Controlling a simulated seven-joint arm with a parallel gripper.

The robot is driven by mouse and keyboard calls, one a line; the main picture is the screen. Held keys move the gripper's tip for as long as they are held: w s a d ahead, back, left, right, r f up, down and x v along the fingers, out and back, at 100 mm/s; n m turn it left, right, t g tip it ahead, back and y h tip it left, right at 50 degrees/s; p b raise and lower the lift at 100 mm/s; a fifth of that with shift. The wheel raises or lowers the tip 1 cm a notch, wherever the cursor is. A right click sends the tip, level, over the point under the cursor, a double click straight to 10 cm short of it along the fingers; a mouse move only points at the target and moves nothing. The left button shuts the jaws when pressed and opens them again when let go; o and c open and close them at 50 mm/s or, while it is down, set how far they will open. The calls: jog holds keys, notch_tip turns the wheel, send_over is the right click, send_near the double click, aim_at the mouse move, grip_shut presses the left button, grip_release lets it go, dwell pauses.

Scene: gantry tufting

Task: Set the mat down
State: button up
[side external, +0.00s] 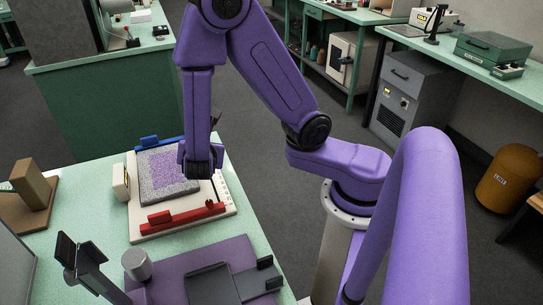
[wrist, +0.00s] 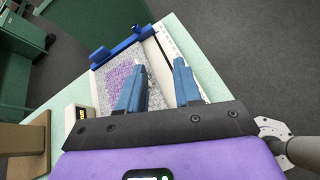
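The mat (side external: 155,185) is a speckled grey square with a purple patch in its middle. It appears to lie flat on a white board (side external: 228,203) on the green table. It also shows in the wrist view (wrist: 103,92), partly hidden by a finger. My gripper (side external: 199,176) points down at the mat's right side. In the wrist view my gripper's blue fingers (wrist: 160,74) stand apart with nothing clearly held between them. The left finger overlaps the mat and the right finger is beyond its edge. I cannot tell whether a finger touches the mat.
A blue bar (side external: 160,141) lies along the board's back edge and a red bar (side external: 187,217) along its front. A small cream box (side external: 120,181) stands at the left. A brown wooden block (side external: 32,185) is farther left. A purple pad (side external: 225,262) with a dark tray lies in front.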

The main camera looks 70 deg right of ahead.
jog(key=s+a+r+m+g+y, duration=0.1)
jog(key=s+r+m+g+y, duration=0.2)
jog(key=s, duration=0.7)
jog(key=s+a+r+m+g+y, duration=0.2)
jog(key=s+m+y, duration=0.4)
jog(key=s, duration=0.5)
jog(key=shift+s+r+g+y, duration=0.15)
jog(key=shift+r+g+y, duration=0.5)
jog(key=shift+g, duration=0.35)
